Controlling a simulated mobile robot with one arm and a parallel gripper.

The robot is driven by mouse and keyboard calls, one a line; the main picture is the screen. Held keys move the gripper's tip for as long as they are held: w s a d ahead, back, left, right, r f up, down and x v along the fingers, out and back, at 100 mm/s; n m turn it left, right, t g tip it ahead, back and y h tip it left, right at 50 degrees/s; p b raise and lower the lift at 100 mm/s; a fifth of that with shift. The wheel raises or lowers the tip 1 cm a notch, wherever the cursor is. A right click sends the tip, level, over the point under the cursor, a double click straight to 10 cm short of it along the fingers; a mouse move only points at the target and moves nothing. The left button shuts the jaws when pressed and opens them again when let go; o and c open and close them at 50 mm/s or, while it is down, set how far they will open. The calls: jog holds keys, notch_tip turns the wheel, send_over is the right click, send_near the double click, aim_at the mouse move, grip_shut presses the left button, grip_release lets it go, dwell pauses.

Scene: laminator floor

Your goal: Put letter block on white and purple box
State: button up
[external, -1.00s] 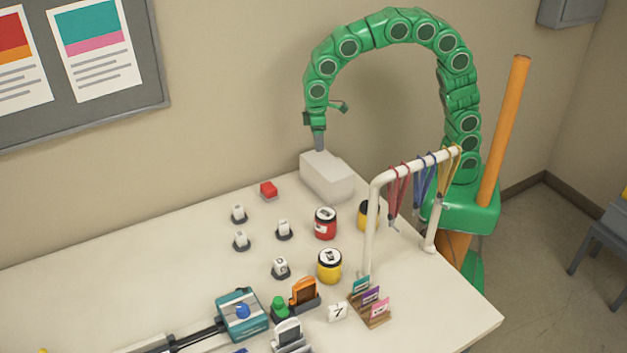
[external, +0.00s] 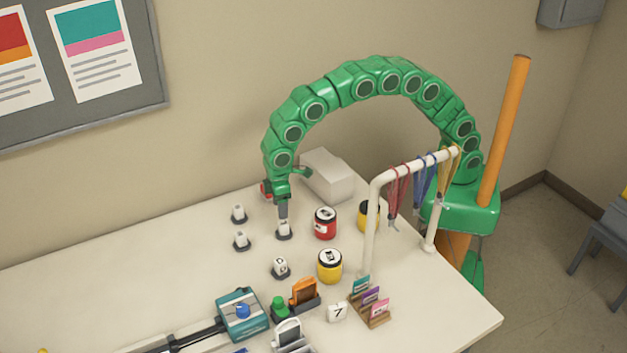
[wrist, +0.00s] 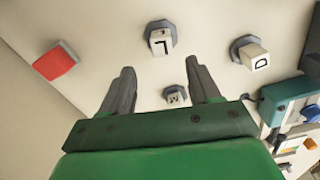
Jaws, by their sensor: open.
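Several white letter blocks stand on dark round bases on the table. My gripper (external: 283,212) points down just over one letter block (external: 284,231), partly covering it. In the wrist view my gripper (wrist: 161,78) is open, its two dark fingers apart with nothing held. A small block (wrist: 175,97) shows between the fingers, closer to the right one; its letter is unclear. Beyond are a block marked L (wrist: 160,41) and one marked D (wrist: 256,57). A plain white box (external: 328,176) stands near the wall; I see no purple on it.
A red jar (external: 325,224) and yellow jar (external: 330,266) stand right of the blocks. A white rack with lanyards (external: 371,230) rises farther right. A red block (wrist: 56,62) lies near the table edge. A teal device (external: 243,316) sits in front. The table's left is mostly clear.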

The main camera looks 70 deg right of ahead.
aim_at(283, 222)
jog(key=shift+s+f, duration=0.15)
jog(key=shift+f, duration=1.85)
jog(key=shift+s+f, duration=0.15)
jog(key=shift+f, duration=1.85)
grip_shut()
